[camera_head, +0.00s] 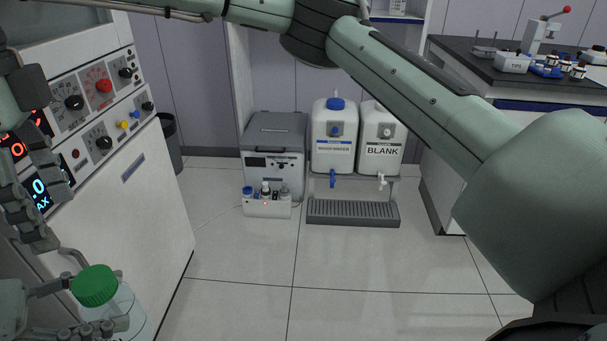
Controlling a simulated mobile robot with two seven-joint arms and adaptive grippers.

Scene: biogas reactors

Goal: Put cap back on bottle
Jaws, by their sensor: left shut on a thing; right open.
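A clear bottle (134,309) stands upright at the lower left, partly cut off by the bottom edge. A green ribbed cap (94,284) sits on top of its neck; I cannot tell whether it is screwed tight. My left gripper (97,306) comes in from the left and is shut on the bottle, with its fingers around the upper part below the cap. My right gripper (56,207) is at the left edge, above and left of the cap. It is open, empty and apart from the cap.
A white control panel (104,105) with knobs and displays stands close behind my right gripper. A grey device (273,140), two white canisters (334,150) and a drip tray (353,212) stand at the back. A dark bench (470,66) is at right. The middle floor is clear.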

